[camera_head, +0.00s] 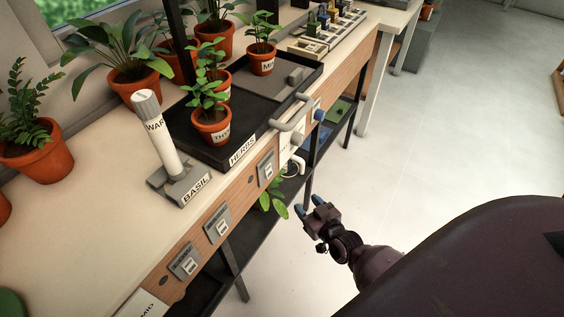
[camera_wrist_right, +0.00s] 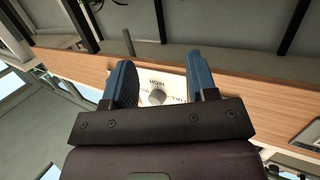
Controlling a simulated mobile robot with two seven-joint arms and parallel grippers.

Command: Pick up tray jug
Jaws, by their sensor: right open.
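No jug shows clearly in the head view. A white rounded object (camera_head: 296,164), partly hidden, is below the bench's front edge, and I cannot tell if it is the jug. The black tray labelled HERBS (camera_head: 180,132) lies on the bench with small potted herbs on it. My right gripper (camera_head: 307,206) is open and empty in front of the bench, apart from the tray. In the right wrist view its two blue fingers (camera_wrist_right: 161,72) are spread, with a white panel and grey knob (camera_wrist_right: 157,97) seen between them. My left gripper is not in view.
A white cylinder on a grey BASIL base (camera_head: 165,140) stands on the bench beside the tray. Grey handles (camera_head: 290,125) stick out at the tray's front. Several potted plants line the back. A leafy plant (camera_head: 272,198) shows under the bench. The floor (camera_head: 450,130) at right is clear.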

